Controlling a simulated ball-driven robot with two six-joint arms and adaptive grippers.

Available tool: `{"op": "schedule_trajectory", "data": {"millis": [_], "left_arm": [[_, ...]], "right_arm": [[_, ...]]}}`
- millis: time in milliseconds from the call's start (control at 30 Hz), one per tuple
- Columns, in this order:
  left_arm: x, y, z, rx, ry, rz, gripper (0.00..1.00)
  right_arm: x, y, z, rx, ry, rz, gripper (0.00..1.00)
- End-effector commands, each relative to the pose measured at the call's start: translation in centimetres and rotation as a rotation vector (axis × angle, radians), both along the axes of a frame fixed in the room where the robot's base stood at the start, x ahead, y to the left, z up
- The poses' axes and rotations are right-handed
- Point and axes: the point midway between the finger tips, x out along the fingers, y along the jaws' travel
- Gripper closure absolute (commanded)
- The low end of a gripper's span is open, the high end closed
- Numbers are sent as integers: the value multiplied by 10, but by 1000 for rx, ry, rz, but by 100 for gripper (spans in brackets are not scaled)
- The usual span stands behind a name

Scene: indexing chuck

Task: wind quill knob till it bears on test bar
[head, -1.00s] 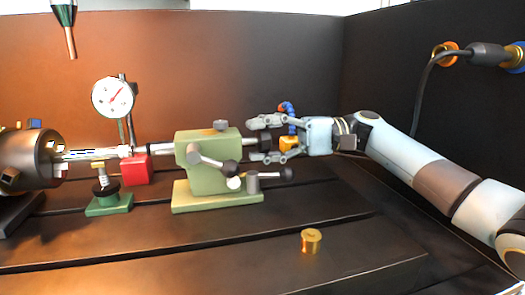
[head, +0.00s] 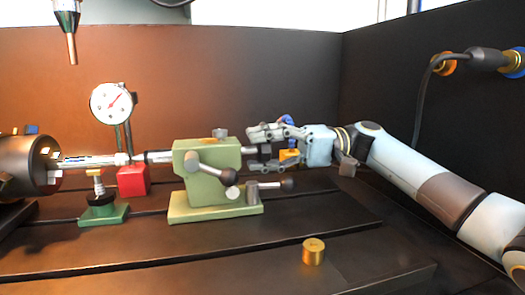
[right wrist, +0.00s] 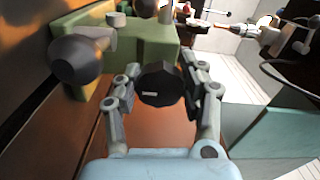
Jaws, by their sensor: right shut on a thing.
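The black quill knob (head: 264,153) sits at the right end of the green tailstock (head: 205,170). My right gripper (head: 262,151) is shut on the knob, a finger on either side. In the right wrist view the dark faceted knob (right wrist: 163,84) with a small pale mark lies between the fingertips (right wrist: 166,92). The quill (head: 159,156) points left out of the tailstock. The test bar (head: 92,161) runs from the chuck (head: 25,165) toward the quill. Whether the quill touches the bar is too small to tell. My left gripper is out of view.
A dial gauge (head: 111,104) stands behind the bar by a red block (head: 133,180). A green-based support (head: 103,213) is under the bar. Ball-ended levers (head: 229,174) stick out from the tailstock. A brass cylinder (head: 313,252) stands on the clear front bed.

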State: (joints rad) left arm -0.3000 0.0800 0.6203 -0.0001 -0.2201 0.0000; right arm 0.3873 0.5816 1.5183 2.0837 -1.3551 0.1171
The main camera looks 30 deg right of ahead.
Motion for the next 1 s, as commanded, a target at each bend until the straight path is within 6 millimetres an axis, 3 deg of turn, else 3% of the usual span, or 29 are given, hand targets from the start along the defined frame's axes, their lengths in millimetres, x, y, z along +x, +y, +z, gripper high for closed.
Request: {"op": "schedule_trajectory", "data": {"millis": [67,100,300,667,767,1000], "left_arm": [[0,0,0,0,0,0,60],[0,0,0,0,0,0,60],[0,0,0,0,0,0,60],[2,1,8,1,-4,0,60],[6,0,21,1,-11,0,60],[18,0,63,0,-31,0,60]], "right_arm": [[-1,0,-2,-3,3,1,91],[-1,0,-2,-2,4,1,56],[0,0,-1,-2,2,1,33],[0,0,3,14,53,0,33],[0,0,6,42,163,-1,33],[0,1,11,162,617,3,33]]}}
